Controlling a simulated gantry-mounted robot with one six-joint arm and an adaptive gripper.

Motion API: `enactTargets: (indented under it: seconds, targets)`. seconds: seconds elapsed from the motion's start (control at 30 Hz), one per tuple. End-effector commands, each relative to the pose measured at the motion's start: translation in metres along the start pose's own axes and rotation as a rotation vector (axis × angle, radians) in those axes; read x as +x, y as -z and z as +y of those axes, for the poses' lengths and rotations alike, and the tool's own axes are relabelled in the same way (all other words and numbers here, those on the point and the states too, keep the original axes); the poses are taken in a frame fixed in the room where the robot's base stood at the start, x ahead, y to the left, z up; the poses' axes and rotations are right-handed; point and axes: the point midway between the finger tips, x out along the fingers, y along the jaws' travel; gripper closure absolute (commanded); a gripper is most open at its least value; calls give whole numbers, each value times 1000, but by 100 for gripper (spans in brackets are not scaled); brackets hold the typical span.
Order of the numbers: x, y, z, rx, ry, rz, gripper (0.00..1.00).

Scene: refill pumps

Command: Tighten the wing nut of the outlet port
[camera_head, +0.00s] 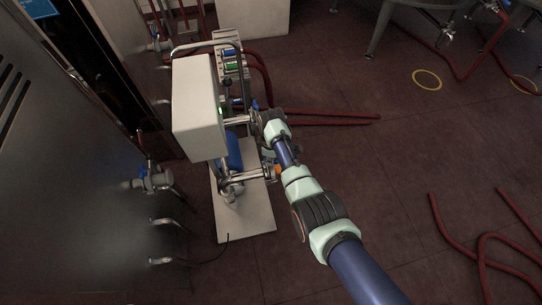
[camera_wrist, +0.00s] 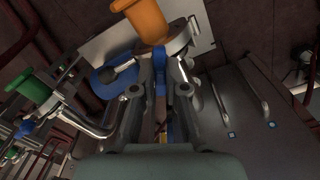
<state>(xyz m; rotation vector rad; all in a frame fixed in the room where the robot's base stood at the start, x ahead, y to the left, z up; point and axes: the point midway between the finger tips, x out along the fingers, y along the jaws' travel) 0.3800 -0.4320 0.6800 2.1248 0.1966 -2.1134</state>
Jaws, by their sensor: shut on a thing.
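The pump unit has a white box (camera_head: 195,105) on a pale base plate (camera_head: 262,210). A short upper metal pipe (camera_head: 236,121) sticks out to the right from beside the box. A lower metal pipe (camera_head: 246,176) has an orange cap (camera_head: 277,170) near its end; an orange cap also looms large in the wrist view (camera_wrist: 147,20). My gripper (camera_head: 258,124) is at the end of the upper pipe.
A blue pump part (camera_wrist: 115,78) lies close left of the fingers. Grey cabinets (camera_head: 70,170) with valves (camera_head: 153,180) stand at the left. Red hoses (camera_head: 325,118) lie on the dark floor behind and at the right.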

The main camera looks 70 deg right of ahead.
Motion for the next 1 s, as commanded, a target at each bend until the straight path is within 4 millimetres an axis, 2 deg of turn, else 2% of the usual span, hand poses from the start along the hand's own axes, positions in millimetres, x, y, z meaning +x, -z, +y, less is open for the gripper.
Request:
enactTargets:
  seconds: [0.7,1.0]
  targets:
    - [-1,0,0,674,-2,0,100]
    - [-1,0,0,897,-3,1,100]
